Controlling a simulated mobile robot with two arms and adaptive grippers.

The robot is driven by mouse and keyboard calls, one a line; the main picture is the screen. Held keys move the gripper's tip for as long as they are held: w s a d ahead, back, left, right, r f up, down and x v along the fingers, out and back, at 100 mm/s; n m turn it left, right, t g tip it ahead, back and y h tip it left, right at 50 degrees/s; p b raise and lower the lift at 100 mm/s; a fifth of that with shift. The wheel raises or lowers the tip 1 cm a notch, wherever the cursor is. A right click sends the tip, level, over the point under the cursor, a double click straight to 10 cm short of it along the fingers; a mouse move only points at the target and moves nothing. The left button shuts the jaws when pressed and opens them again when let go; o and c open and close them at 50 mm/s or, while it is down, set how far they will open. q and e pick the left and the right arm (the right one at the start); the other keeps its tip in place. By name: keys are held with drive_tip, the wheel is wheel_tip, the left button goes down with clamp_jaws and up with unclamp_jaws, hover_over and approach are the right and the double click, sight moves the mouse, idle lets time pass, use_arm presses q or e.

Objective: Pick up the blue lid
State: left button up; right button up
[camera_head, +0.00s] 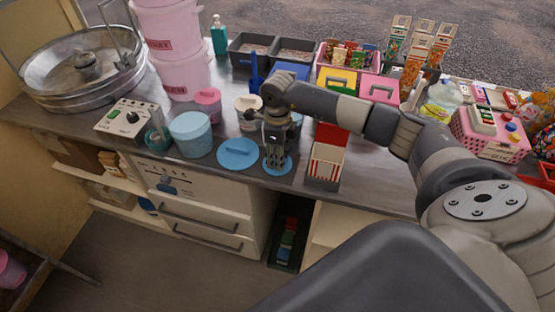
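A flat, round blue lid (238,153) with a raised darker blue handle lies on the counter near its front edge. A smaller blue disc (287,168) lies just right of it, partly hidden by my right gripper (277,166). My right gripper points down over this smaller disc, to the right of the larger lid. Whether its fingertips touch the disc, and how far apart they are, cannot be made out. My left gripper is not in view.
A light blue tub (190,134), a control box (128,120) and a small teal cup (158,140) stand to the left. A red-and-white striped box (325,166) stands close right of my gripper. Pink buckets (184,78) and dark bins (250,47) stand behind.

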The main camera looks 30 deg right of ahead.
drive_tip(key=shift+f, duration=0.2)
drive_tip(key=shift+c, duration=0.4)
clamp_jaws()
drive_tip(key=shift+r, duration=0.15)
